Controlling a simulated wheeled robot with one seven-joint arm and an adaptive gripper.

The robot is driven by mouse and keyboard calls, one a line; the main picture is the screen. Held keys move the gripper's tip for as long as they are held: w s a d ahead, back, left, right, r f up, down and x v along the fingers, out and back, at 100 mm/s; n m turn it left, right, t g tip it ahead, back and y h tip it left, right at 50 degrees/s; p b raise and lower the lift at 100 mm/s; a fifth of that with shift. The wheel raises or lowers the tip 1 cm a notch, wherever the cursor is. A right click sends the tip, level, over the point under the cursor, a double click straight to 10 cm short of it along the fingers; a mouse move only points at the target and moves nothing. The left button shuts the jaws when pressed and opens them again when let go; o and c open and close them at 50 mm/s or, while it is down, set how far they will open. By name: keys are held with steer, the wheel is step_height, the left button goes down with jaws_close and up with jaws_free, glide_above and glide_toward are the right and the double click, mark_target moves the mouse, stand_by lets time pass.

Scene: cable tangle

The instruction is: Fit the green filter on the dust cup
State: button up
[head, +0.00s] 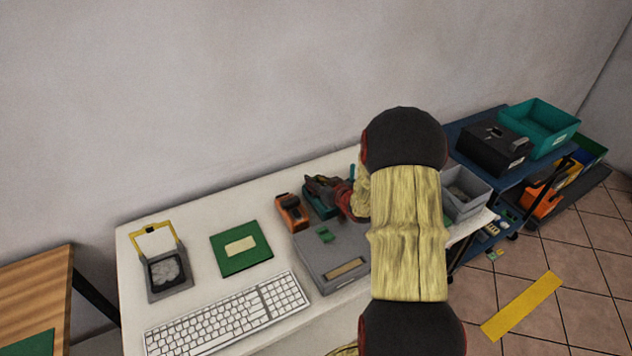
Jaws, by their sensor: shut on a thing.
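My gripper (321,186) is at the back of the white table, low over a teal-green thing (319,207), and looks shut on it. The fingers and arm hide part of that thing, and I cannot tell whether it is the green filter. A small green block (325,234) lies on top of a grey box (315,258), right in front of the gripper. At the table's left stands a grey square unit (169,274) with a raised yellow frame and a pale round mass inside. I cannot tell for sure which thing is the dust cup.
An orange tool (291,212) stands just left of the gripper. A green panel with a cream label (240,247) and a white keyboard (228,313) lie on the table (205,220). A grey bin (463,193) is at the right, partly behind my arm. A blue cart (468,138) carries black and teal boxes.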

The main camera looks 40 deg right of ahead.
steer(key=o, duration=0.8)
steer(key=shift+s+a+f, duration=0.2)
steer(key=shift+f, duration=0.35)
steer(key=shift+o, duration=0.3)
steer(key=shift+s+f, duration=0.1)
steer(key=shift+f, duration=0.05)
steer(key=shift+w+d+r+p, duration=0.15)
steer(key=shift+r+p, duration=0.35)
steer(key=shift+r, duration=0.3)
steer(key=shift+w+r+p, duration=0.1)
steer(key=shift+r+p, duration=0.35)
steer(key=shift+r, duration=0.3)
steer(key=shift+r+p, duration=2.05)
steer(key=shift+r, duration=0.5)
